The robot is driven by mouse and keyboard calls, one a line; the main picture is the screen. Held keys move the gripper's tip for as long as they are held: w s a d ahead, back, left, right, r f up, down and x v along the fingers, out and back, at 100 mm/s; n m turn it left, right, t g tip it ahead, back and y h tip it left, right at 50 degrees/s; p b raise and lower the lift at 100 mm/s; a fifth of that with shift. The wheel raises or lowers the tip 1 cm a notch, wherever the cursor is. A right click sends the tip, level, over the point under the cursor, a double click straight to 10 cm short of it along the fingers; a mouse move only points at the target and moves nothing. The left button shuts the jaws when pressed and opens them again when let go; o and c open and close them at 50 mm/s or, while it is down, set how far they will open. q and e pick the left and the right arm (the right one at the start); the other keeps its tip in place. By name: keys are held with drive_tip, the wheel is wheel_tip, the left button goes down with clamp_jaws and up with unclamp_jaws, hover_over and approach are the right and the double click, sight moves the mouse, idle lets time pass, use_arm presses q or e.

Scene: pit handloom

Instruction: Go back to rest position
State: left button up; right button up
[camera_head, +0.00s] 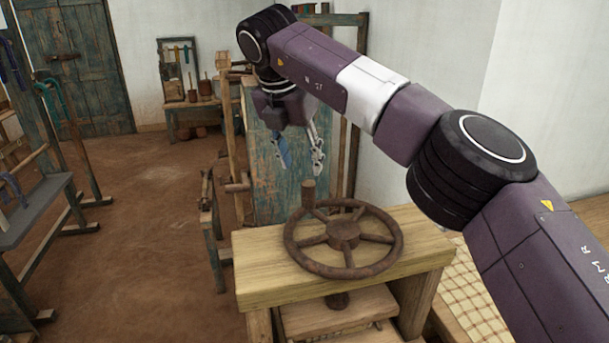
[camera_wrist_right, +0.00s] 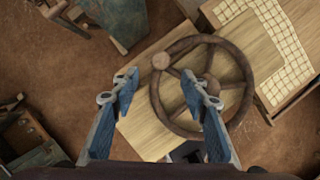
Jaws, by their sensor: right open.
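My right gripper (camera_head: 301,153) hangs from my raised right arm, pointing down, above and behind the wooden table (camera_head: 265,285) with the handwheel. It is open and empty. In the right wrist view, its two blue-padded fingers (camera_wrist_right: 162,100) stand apart. The brown spoked handwheel (camera_head: 342,234) lies flat on the table top, with an upright knob at its rim. In the right wrist view the wheel (camera_wrist_right: 243,66) shows below the gripper, partly covered by the right finger. The gripper appears apart from the wheel. My left gripper is not in view.
A teal wooden panel (camera_head: 275,180) stands behind the table. Checked cloth (camera_head: 465,290) lies on the right, below my arm. A rack with a grey shelf (camera_head: 35,215) stands at the left. Bare brown floor (camera_head: 130,240) is open between them.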

drive_tip(key=shift+s+a+r, duration=0.1)
drive_tip(key=shift+s+r, duration=0.15)
drive_tip(key=shift+r, duration=0.45)
